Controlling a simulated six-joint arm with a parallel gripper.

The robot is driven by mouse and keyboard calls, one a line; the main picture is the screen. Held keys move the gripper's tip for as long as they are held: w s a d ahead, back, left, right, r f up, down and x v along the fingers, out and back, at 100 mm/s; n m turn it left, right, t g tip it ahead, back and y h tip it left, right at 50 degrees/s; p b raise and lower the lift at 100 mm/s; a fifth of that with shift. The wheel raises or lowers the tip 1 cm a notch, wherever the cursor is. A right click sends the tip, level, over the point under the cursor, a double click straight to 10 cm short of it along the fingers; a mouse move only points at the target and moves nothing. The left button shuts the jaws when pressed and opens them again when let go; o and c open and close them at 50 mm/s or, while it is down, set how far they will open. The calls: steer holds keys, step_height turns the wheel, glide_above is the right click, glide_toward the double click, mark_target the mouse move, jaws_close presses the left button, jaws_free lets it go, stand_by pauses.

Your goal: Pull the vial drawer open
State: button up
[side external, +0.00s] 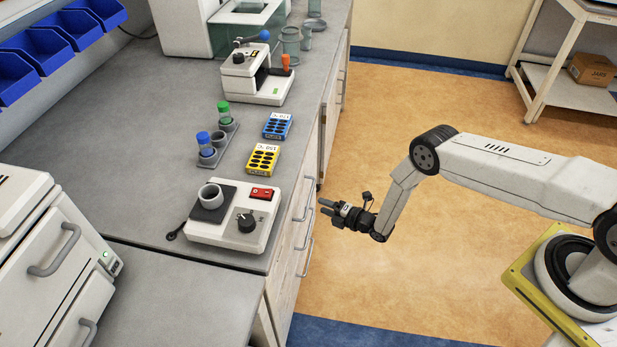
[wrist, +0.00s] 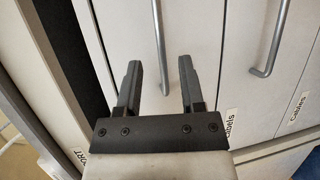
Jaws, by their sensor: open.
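The pale drawer fronts (side external: 287,270) sit under the bench at its right side, each with a grey bar handle. In the wrist view one bar handle (wrist: 161,45) lies across the gap between the fingertips on a pale drawer front (wrist: 110,25). My gripper (side external: 323,206) is open and empty, level with the upper handles and just out from the fronts. Its two fingers also show in the wrist view (wrist: 159,66). They appear apart from the handle. No label reading vials is legible; my gripper may hide one. The drawers in view look closed.
A second handle (wrist: 274,40) is to the right, near labels reading "Labels" (wrist: 230,125) and "Cables" (wrist: 297,107). A hotplate (side external: 235,222), yellow block (side external: 263,159) and vial rack (side external: 217,145) stand on the bench above. The floor (side external: 420,280) by the drawers is clear.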

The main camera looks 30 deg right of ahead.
mark_target(309, 199)
steer(key=shift+x, duration=3.2)
jaws_close()
